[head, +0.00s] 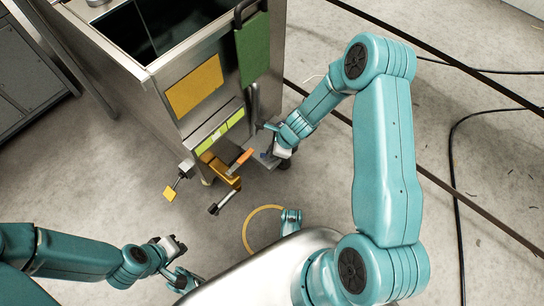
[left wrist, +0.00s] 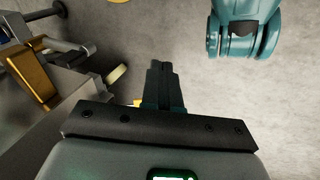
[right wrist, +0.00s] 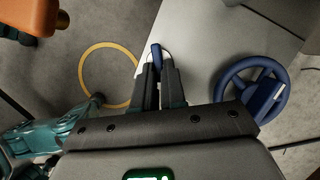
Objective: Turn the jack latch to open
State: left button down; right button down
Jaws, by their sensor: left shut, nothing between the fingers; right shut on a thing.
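My right gripper (head: 272,154) is at the lower right corner of the metal cabinet. In the right wrist view its fingers (right wrist: 157,72) are shut on a small blue lever (right wrist: 156,52), which appears to be the jack latch. Its tip sticks out between the fingertips against a pale metal surface; the rest is hidden by the fingers. A blue handwheel (right wrist: 250,88) is to the right of the fingers, apart from them. My left gripper (head: 182,276) is low at the front left, away from the cabinet. In the left wrist view its fingers (left wrist: 160,80) are shut and empty.
The metal cabinet (head: 150,95) carries a yellow panel (head: 194,86) and a green cloth (head: 253,48). An orange-handled fitting (head: 240,158) juts from its lower front. A yellow ring (right wrist: 84,72) is near the floor. Black cables cross the floor at right.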

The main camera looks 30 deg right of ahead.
pick_arm(q)
jog(key=shift+w+a+f+t+b, duration=0.15)
jog(key=shift+w+f+t+b, duration=0.15)
jog(key=shift+w+f+b, duration=0.35)
pick_arm(e)
jog(key=shift+m, duration=0.3)
pick_arm(q)
jog(key=shift+f, duration=0.15)
pick_arm(e)
jog(key=c, duration=1.2)
grip_release()
